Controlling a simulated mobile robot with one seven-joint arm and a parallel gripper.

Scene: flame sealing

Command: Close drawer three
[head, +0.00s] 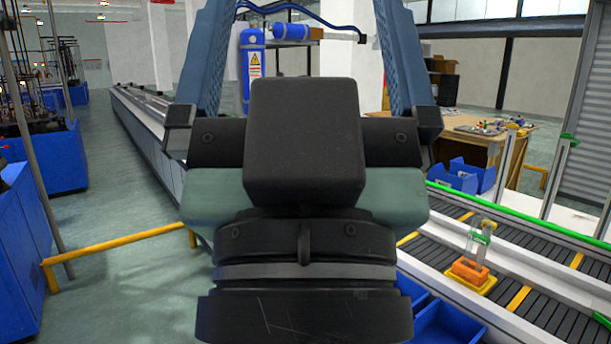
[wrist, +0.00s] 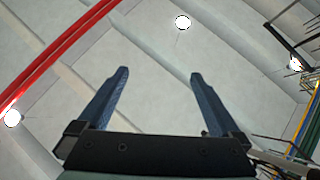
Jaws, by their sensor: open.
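My gripper (head: 305,15) fills the middle of the head view, close to the camera, with its two blue fingers spread wide and pointing up. In the wrist view my gripper (wrist: 159,73) is open, with nothing between its fingers and only the ceiling beyond them. I cannot make out any drawer marked three in either view. My gripper and wrist hide much of the middle of the head view.
A conveyor (head: 545,312) at right carries an orange and yellow fixture (head: 469,273). Blue bins (head: 447,328) stand beside it. A wooden table (head: 520,130) is behind. A yellow rail (head: 115,244) crosses the floor at left. Open floor (head: 125,190) lies beyond it.

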